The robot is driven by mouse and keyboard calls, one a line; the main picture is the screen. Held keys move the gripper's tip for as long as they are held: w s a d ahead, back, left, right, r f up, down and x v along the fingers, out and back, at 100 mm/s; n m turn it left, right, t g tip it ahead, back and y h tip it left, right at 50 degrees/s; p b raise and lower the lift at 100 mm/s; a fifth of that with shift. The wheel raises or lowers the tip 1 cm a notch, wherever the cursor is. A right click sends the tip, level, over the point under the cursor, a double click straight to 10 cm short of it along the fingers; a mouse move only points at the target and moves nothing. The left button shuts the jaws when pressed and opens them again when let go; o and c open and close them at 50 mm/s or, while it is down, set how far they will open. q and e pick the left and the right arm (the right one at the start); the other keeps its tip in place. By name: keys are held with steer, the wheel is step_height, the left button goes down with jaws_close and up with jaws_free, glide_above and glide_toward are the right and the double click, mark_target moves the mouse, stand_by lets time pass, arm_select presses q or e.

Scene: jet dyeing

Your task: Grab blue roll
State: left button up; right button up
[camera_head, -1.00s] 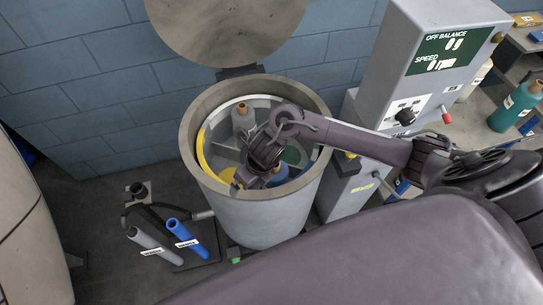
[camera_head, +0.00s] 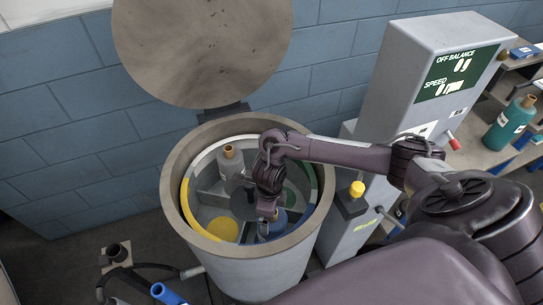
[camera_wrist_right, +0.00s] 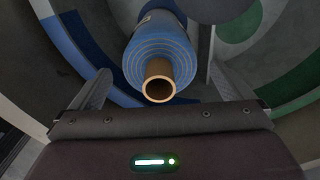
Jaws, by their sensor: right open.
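The blue roll (camera_head: 273,226), with a brown core, stands inside the round drum (camera_head: 184,172). The right wrist view shows the blue roll (camera_wrist_right: 158,48) end-on, its brown core tube facing the camera. My right gripper (camera_head: 268,212) reaches down into the drum just over the roll and partly hides it. In the wrist view my right gripper (camera_wrist_right: 155,85) is open, one finger on each side of the roll, with gaps between. My left gripper is not in view.
A grey roll (camera_head: 231,163) stands in another drum section. The drum's round lid (camera_head: 200,50) is raised behind. A grey control box (camera_head: 420,70) is at the right, with a green bottle (camera_head: 510,122) on a shelf. A blue tube (camera_head: 168,293) lies at lower left.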

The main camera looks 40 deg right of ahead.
mark_target(277, 227)
steer(key=f, duration=0.2)
steer(key=s+f+p, duration=0.1)
steer(key=f, duration=0.1)
steer(key=shift+d+f, duration=0.2)
steer(key=shift+f, duration=0.05)
steer(key=shift+w+f, duration=0.15)
steer(key=shift+f, duration=0.2)
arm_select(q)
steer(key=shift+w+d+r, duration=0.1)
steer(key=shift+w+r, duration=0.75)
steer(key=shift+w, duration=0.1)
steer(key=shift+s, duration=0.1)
arm_select(e)
steer(key=shift+c, duration=0.3)
steer(key=c, duration=0.5)
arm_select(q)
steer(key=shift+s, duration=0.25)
arm_select(e)
steer(key=c, duration=1)
